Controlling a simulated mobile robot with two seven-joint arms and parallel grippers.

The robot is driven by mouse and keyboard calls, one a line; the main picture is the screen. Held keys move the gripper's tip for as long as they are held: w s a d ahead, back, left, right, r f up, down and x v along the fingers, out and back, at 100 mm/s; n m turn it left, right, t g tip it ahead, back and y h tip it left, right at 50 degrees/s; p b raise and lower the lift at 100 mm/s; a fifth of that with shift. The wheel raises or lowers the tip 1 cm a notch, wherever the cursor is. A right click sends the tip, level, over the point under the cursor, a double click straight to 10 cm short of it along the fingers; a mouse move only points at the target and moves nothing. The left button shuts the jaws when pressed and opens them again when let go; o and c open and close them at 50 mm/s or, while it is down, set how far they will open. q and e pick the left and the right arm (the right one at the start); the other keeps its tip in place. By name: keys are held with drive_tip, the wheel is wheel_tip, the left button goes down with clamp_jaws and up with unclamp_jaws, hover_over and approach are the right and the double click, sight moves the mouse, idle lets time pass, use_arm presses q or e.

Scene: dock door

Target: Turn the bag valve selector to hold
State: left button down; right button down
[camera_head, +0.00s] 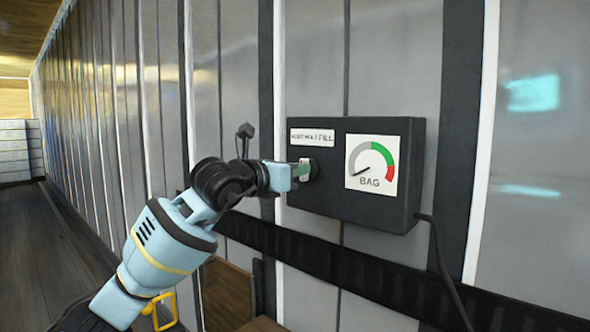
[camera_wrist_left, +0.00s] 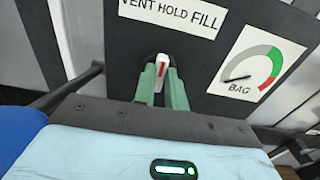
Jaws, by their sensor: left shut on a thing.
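The bag valve selector (camera_wrist_left: 161,65) is a small knob with a white and red pointer on the dark control box (camera_head: 350,205). My left gripper (camera_wrist_left: 161,84) has its two green fingers shut on the selector, one on each side. In the head view the left gripper (camera_head: 303,170) reaches the selector from the left, and its fingers hide most of it. A label (camera_wrist_left: 172,14) above reads VENT HOLD FILL. The pointer stands nearly upright, roughly below HOLD, tilted slightly. The BAG gauge (camera_head: 374,164) has its needle at the low left end. My right gripper is not in view.
The box is fixed to a grey ribbed wall (camera_head: 385,60). A black cable (camera_head: 447,265) hangs from its lower right corner. A dark horizontal rail (camera_head: 370,278) runs below it. Stacked pale boxes (camera_head: 18,150) stand far left.

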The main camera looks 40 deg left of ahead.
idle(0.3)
use_arm(q)
drive_tip(key=c, duration=1.4)
unclamp_jaws()
drive_tip(key=shift+c, duration=0.2)
drive_tip(key=s+b, duration=0.2)
drive_tip(key=s, duration=0.5)
drive_tip(key=shift+s+a, duration=0.35)
drive_tip(key=shift+s, duration=0.05)
